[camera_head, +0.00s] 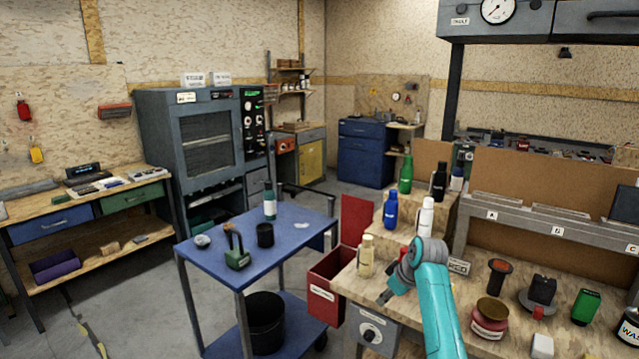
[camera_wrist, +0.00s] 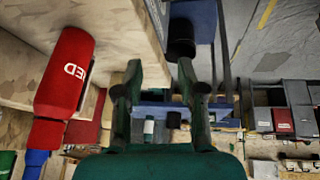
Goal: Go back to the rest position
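My teal arm reaches over the wooden workbench (camera_head: 470,340), with my gripper (camera_head: 386,297) low near the bench's left edge. In the wrist view my gripper (camera_wrist: 160,68) has its two dark green fingers spread apart, with nothing held between them. A cream bottle (camera_head: 366,256) stands just behind my gripper. Blue (camera_head: 391,209), white (camera_head: 425,217), green (camera_head: 405,173) and black (camera_head: 439,181) bottles stand on the wooden steps.
A blue cart (camera_head: 215,262) left of the bench carries a teal bottle (camera_head: 269,203), a black cup (camera_head: 265,235) and a green tool (camera_head: 237,256). A red bin (camera_head: 324,302) sits beside the bench. Jars (camera_head: 490,318) stand right of my arm. Open floor lies left.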

